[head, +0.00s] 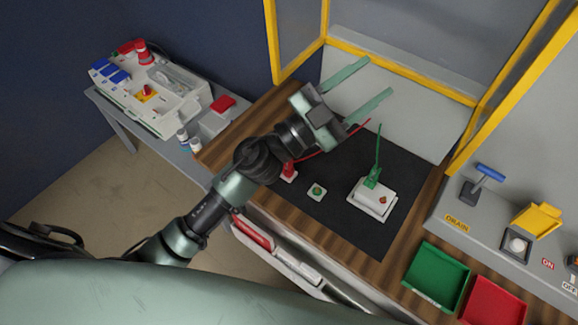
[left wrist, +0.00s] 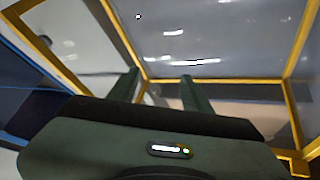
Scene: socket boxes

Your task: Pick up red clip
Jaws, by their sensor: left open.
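The red clip (head: 289,171) stands on the black mat (head: 375,237), close to my left forearm, which hides part of its surroundings. A thin red lead runs from near it to the upper right, partly behind my gripper. My left gripper (head: 378,77) is open and empty, raised over the far part of the worktop, up and to the right of the red clip. In the left wrist view its two fingers (left wrist: 160,76) stand apart with nothing between them. A green clip (head: 372,179) with a green lead sits on a white socket box (head: 373,203). My right gripper is not in view.
Yellow-framed panels (head: 400,63) enclose the back. A green tray (head: 436,275) and red tray (head: 492,303) are front right, beside a grey control panel (head: 457,212). A side table (head: 110,117) holds equipment at left.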

